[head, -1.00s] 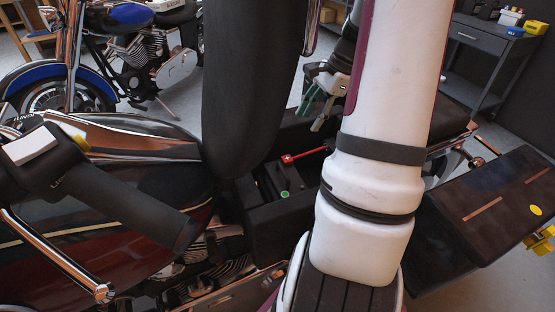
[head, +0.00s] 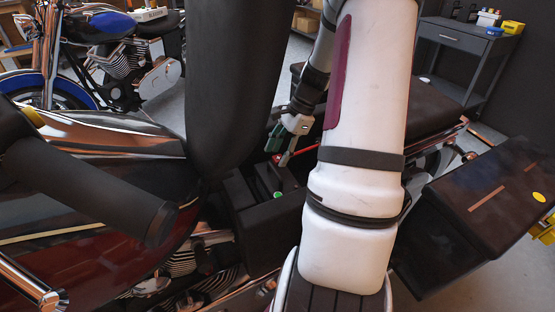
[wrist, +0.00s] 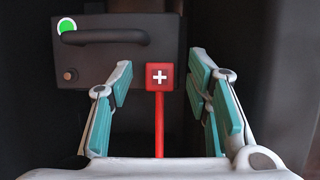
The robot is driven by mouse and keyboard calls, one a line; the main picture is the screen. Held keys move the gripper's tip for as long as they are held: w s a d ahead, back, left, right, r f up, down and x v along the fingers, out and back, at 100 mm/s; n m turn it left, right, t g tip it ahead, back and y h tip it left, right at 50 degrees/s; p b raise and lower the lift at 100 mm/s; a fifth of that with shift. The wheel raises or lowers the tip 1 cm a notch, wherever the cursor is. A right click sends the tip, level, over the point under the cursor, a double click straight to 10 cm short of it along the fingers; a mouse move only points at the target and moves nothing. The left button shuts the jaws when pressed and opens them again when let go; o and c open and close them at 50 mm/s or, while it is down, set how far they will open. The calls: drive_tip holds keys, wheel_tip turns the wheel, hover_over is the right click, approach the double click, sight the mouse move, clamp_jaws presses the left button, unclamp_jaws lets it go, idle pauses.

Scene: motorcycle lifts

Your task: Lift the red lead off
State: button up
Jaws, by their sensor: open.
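The red lead has a square red end with a white plus sign (wrist: 160,77), lying at the lower edge of the dark battery (wrist: 190,40). Its red cable (wrist: 159,130) runs straight toward me in the wrist view. In the head view, part of the red lead (head: 308,150) shows beside my gripper (head: 281,148). My gripper (wrist: 161,68) is open, with one teal-padded finger on each side of the red end and a gap on both sides. The battery has a dark handle (wrist: 103,37) and a green round mark (wrist: 67,26). My arm hides part of the bay in the head view.
The battery sits in a black bay (head: 250,215) of the motorcycle. A tall dark padded part (head: 228,80) rises just left of the bay. A dark side case (head: 490,200) is at right. Dark walls close in on the right in the wrist view.

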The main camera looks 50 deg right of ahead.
drive_tip(key=shift+w+a+f, duration=0.15)
drive_tip(key=shift+a+f, duration=0.05)
drive_tip(key=shift+f, duration=0.45)
clamp_jaws()
drive_tip(key=shift+r, duration=0.2)
